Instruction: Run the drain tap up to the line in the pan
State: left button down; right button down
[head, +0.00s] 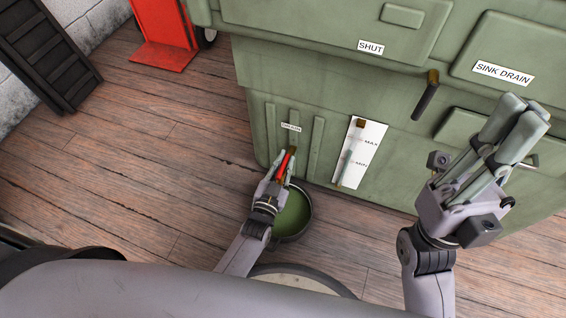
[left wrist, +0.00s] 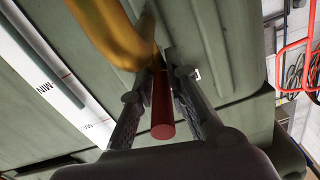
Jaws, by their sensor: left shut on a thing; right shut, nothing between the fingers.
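The drain tap's red lever (head: 285,164) sits low on the green cabinet's front, under a small label that seems to read DRAIN (head: 291,127). My left gripper (head: 283,163) is shut on it; the left wrist view shows the red handle (left wrist: 162,110) between the fingers, with a brass pipe (left wrist: 118,30) beside it. The round pan (head: 310,212) stands on the floor below and looks green inside. My left arm hides part of it, and I cannot make out a line in it. My right gripper (head: 522,112) is shut and empty, raised before the cabinet at right.
A white gauge plate marked MAX and MIN (head: 346,178) is right of the tap. A dark-handled lever (head: 426,97) sticks out below the SHUT label (head: 370,47). A SINK DRAIN label (head: 503,73) is at upper right. The plank floor (head: 130,190) at left is clear.

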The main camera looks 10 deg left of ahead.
pick_arm(q)
jog(key=shift+a, duration=0.25)
jog(key=c, duration=1.8)
grip_release()
jog(key=shift+o, duration=1)
jog(key=shift+d, duration=0.1)
jog(key=s+a, duration=0.1)
jog(key=s, duration=1.1)
jog(key=shift+a, duration=0.25)
jog(key=shift+w, duration=0.1)
